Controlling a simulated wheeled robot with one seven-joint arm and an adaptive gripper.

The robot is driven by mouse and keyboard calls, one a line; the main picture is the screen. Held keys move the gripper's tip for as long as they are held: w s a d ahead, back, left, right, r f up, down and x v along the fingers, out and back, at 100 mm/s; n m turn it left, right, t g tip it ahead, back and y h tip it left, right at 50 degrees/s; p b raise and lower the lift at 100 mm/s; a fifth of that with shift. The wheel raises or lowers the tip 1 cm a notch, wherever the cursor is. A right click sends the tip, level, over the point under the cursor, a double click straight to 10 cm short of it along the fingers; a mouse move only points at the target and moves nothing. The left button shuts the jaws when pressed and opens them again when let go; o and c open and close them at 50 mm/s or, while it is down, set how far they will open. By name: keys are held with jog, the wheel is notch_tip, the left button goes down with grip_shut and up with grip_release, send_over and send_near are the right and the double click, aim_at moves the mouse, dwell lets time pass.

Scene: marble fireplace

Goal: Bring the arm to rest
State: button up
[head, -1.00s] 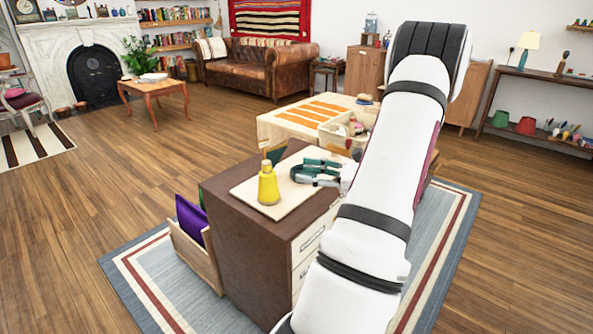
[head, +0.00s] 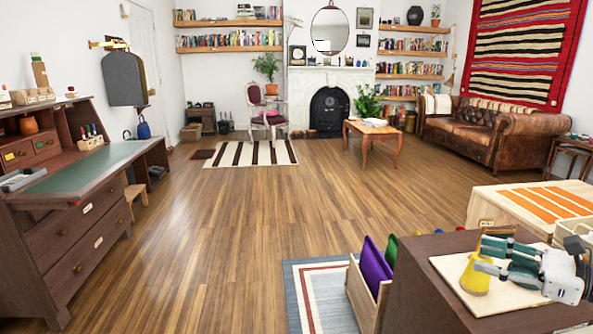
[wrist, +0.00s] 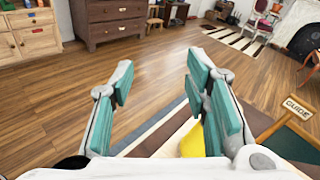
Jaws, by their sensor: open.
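My gripper (head: 484,256) is at the lower right of the head view, its teal-padded fingers pointing left above a brown cabinet (head: 425,262). In the wrist view my gripper (wrist: 160,75) has its two fingers spread apart with nothing between the pads. Part of the yellow bottle (wrist: 193,143) also shows low in the wrist view, behind the right finger. Whether the fingers touch it I cannot tell. The rest of my arm is outside the head view.
A purple item (head: 375,264) stands in a wooden rack (head: 360,297) beside the cabinet. A wooden table with orange strips (head: 545,203) is behind it at right. A desk (head: 75,215) stands at left. The wooden floor (head: 230,235) between is wide and clear.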

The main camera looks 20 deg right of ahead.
jog(key=w+a+r+n+g+y, duration=0.1)
jog(key=a+r+n+g+y, duration=0.15)
jog(key=a+n+g, duration=0.65)
jog(key=w+a+r+n+g+y, duration=0.1)
jog(key=a+r+n+g, duration=0.15)
jog(key=a, duration=1.35)
jog(key=s+a+n+g+h, duration=0.3)
jog(key=s+a+n+h, duration=0.1)
jog(key=s+a+n, duration=0.35)
jog(key=s+a+n+h, duration=0.1)
jog(key=s+n+h, duration=0.6)
jog(key=s+n, duration=0.25)
notch_tip(320, 180, up, 22)
jog(key=t+p, duration=0.4)
jog(key=p, duration=1.6)
jog(key=shift+a, duration=0.2)
jog(key=shift+f, duration=0.1)
